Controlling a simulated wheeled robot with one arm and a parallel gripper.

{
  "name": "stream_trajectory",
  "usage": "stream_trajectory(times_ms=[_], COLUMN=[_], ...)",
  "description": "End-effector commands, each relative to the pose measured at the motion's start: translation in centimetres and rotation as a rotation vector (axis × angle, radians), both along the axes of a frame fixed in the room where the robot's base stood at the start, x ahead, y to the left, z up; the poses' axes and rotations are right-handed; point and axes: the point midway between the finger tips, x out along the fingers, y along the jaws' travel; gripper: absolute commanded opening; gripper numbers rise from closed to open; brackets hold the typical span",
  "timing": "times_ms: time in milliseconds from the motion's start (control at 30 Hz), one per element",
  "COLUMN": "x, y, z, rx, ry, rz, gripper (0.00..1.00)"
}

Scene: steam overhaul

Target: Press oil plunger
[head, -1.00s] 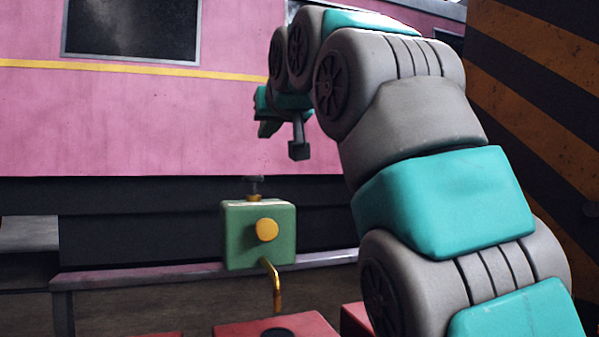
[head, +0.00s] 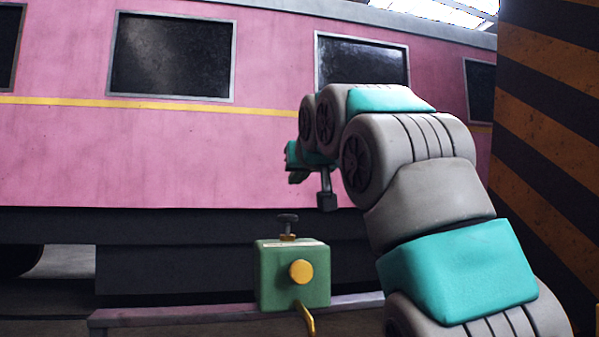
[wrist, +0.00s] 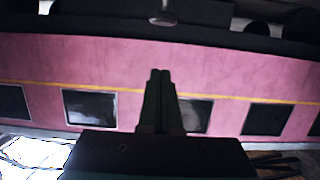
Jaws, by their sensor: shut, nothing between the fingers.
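The oil plunger (head: 288,220) is a dark flat-topped knob on a short stem with a brass collar. It stands upright and raised on top of a green box (head: 278,277). The box has a round yellow cap (head: 301,272) on its front and a brass spout below. My gripper (head: 294,177) is above the plunger in the head view, apart from it and partly hidden by my arm. In the wrist view my gripper's fingers (wrist: 160,73) are together, with nothing between them.
A pink railway carriage (head: 60,150) with dark windows fills the background. A low rail or bench edge (head: 150,314) runs beside the box. A black-and-orange striped pillar (head: 545,150) stands at the right. The space left of the box looks free.

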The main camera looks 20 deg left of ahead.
Motion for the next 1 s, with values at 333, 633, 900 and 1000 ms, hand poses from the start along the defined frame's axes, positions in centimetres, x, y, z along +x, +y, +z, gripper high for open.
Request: stream_trajectory(times_ms=[333, 633, 900, 1000], x=[4.3, 5.2, 5.2, 5.2], y=[2.7, 3.2, 3.2, 3.2], z=[-1.0, -4.3, -5.5, -5.5], rx=[-0.003, -0.003, -0.003, 0.001], ry=[0.002, 0.002, 0.004, -0.001], rz=[0.000, -0.001, -0.001, 0.000], gripper=[0.00, 0.00, 0.00, 0.00])
